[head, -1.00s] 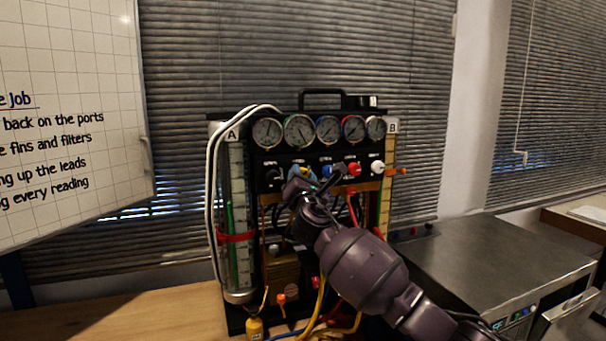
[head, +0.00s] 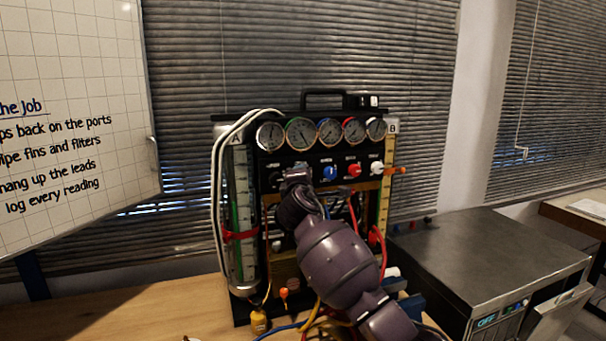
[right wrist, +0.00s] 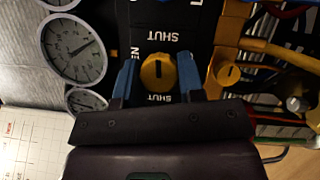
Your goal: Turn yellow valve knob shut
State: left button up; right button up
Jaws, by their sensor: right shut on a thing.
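The yellow valve knob (right wrist: 158,72) sits on the black panel in the right wrist view, with a dark line on its face running roughly up and down. SHUT labels show above and below it; another label at its left is partly covered. My right gripper (right wrist: 157,79) has its blue fingers on either side of the knob and is shut on it. In the head view my right gripper (head: 297,176) is in front of the panel and hides the yellow knob. My left gripper is in neither view.
Blue (head: 329,172), red (head: 353,170) and white (head: 376,168) knobs stand to the right in the row, under several round gauges (head: 330,132). Hoses hang at the rig's left side. A grey metal unit (head: 480,255) stands at the right.

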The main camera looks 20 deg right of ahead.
jog(key=shift+m, duration=0.5)
jog(key=o, duration=0.9)
jog(key=shift+s, duration=0.15)
jog(key=v, duration=1)
jog(key=shift+s+a+r, duration=0.1)
jog(key=shift+s+a, duration=0.05)
jog(key=shift+s, duration=0.1)
